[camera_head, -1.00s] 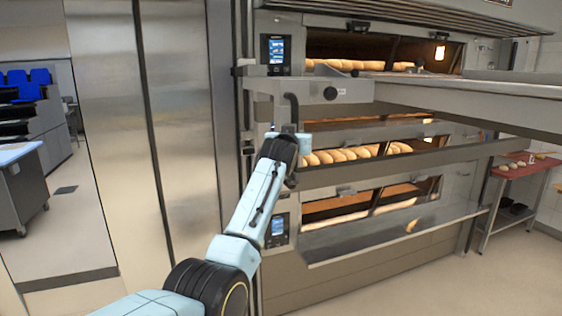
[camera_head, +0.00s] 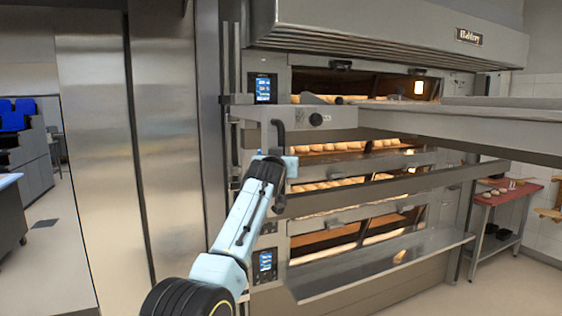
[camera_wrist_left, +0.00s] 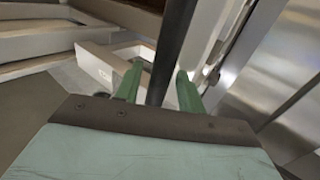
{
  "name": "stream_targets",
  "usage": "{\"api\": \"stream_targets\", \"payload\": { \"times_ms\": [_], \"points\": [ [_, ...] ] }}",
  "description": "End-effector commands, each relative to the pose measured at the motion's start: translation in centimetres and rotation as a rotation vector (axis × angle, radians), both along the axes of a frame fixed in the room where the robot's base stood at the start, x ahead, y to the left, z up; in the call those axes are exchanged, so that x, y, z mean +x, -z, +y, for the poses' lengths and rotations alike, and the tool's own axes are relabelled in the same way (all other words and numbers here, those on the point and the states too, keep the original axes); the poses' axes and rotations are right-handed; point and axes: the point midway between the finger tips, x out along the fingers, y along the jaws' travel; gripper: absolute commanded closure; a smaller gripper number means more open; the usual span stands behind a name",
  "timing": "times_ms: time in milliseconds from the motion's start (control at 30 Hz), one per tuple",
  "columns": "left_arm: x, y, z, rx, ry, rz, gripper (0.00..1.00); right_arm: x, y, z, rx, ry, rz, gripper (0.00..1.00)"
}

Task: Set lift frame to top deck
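The lift frame (camera_head: 330,118) is a grey metal beam with a dark knob, in front of the deck ovens. Its long side rail (camera_head: 450,121) runs to the right, near the sill of the top deck (camera_head: 385,84). A dark upright handle (camera_head: 279,128) hangs at its left end. My left gripper (camera_head: 281,158) is at the lower part of this handle. In the left wrist view the handle (camera_wrist_left: 172,45) passes between the two green fingers (camera_wrist_left: 159,80), which are close around it. Exact contact is hard to see. My right gripper is not in view.
Lower decks with bread (camera_head: 345,147) lie below the frame, with a protruding shelf (camera_head: 380,266) at the bottom. A steel cabinet (camera_head: 100,150) stands at left. A red table (camera_head: 505,192) stands at right. The floor is open at far left.

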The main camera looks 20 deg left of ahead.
Motion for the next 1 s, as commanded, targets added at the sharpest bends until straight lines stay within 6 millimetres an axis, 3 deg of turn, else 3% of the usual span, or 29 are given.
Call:
{"api": "stream_targets", "payload": {
  "times_ms": [467,1000],
  "points": [
    [-1.1,0.2,-0.2,0.001,-0.001,-0.001,0.61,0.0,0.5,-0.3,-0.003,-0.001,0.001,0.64],
    [-7.4,0.3,-1.1,-0.001,0.001,-0.002,0.61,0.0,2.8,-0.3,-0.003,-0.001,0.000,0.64]
  ]
}}
